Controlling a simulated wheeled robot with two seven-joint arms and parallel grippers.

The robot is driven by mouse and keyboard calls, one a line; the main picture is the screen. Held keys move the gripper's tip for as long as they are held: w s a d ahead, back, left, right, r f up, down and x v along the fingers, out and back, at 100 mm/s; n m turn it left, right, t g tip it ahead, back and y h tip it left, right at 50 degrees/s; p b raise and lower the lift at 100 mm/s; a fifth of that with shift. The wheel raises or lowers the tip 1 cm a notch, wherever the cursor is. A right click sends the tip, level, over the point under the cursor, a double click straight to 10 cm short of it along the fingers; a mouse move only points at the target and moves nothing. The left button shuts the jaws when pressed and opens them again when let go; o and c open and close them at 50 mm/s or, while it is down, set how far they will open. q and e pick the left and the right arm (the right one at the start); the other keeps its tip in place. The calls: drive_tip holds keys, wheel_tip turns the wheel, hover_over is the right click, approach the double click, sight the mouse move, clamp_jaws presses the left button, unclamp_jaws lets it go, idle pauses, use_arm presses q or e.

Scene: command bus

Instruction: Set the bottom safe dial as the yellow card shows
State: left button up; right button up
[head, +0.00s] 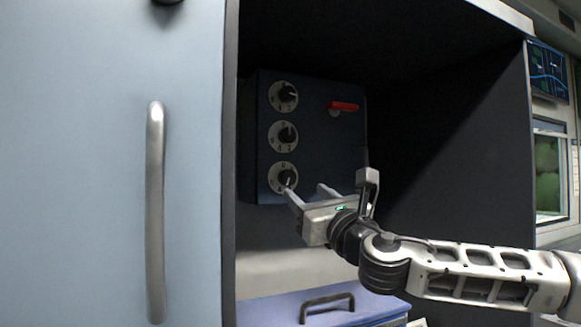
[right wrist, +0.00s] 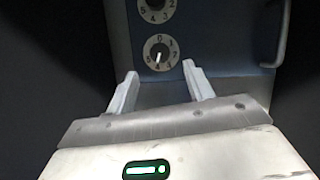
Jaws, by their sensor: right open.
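The safe (head: 325,150) is a dark blue-grey box inside the open cabinet, with three round dials stacked on its front. The bottom dial (head: 283,178) has a pale numbered ring and a dark knob; it also shows in the right wrist view (right wrist: 160,52). There its white mark points down and slightly left; the number it meets is too small to read surely. My right gripper (head: 305,189) is open just in front of and below the bottom dial. In the right wrist view its fingers (right wrist: 160,70) are spread, with nothing between them. No yellow card is in view. My left gripper is not in view.
The middle dial (head: 283,136) and top dial (head: 283,96) sit above. A blue cabinet door with a metal handle (head: 155,212) stands at left. A blue-lidded case (head: 275,309) lies below the safe.

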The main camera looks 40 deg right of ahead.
sight(289, 178)
drive_tip(key=p+x, duration=0.5)
drive_tip(key=x, duration=0.1)
drive_tip(key=shift+w+d+r, duration=0.1)
drive_tip(key=shift+w+r, duration=0.15)
drive_tip(key=shift+r, duration=0.1)
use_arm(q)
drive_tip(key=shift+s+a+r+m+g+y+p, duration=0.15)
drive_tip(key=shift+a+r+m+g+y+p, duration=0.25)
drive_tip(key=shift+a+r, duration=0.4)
use_arm(e)
drive_tip(key=shift+w+d, duration=0.1)
drive_tip(key=shift+w, duration=0.55)
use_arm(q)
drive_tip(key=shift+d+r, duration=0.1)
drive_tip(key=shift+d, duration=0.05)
use_arm(e)
drive_tip(key=shift+c, duration=0.2)
drive_tip(key=c, duration=0.9)
